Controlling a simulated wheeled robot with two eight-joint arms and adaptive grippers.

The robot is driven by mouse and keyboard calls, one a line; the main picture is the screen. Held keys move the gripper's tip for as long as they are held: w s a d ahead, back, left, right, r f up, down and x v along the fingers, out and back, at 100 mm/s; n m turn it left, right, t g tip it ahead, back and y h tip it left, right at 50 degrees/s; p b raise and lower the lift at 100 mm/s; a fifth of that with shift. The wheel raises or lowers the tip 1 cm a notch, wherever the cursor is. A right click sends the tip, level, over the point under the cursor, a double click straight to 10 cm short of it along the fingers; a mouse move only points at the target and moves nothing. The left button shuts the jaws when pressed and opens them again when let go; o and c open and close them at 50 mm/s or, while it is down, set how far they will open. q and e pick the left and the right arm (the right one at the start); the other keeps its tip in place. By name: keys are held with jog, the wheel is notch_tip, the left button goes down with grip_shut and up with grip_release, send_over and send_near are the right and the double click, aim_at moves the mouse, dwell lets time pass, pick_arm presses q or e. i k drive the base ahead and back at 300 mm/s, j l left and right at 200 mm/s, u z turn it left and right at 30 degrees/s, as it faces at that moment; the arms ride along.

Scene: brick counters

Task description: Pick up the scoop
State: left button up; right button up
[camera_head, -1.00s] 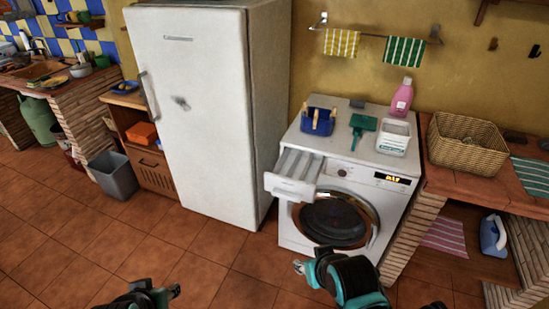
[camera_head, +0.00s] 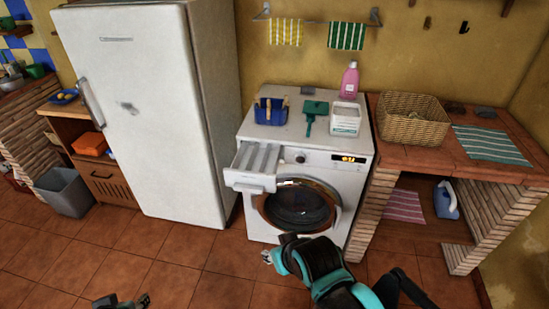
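A green scoop (camera_head: 313,110) lies on top of the white washing machine (camera_head: 347,172), between a blue basket of clothespins (camera_head: 271,112) and a white tub (camera_head: 346,119). Its handle points toward the front of the machine. My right gripper (camera_head: 267,257) is in front of the washing machine, low and well away from the scoop; its fingers are too small to tell whether they are open. My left gripper (camera_head: 140,302) shows only partly at the bottom edge, over the floor, far from the scoop.
The detergent drawer (camera_head: 250,182) of the machine is pulled out at the front left. A pink bottle (camera_head: 349,82) stands behind the tub. A brick counter with a wicker basket (camera_head: 413,121) stands at right, a white fridge (camera_head: 158,110) at left. The tiled floor ahead is clear.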

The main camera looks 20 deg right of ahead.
aim_at(310, 125)
jog(key=z, duration=1.35)
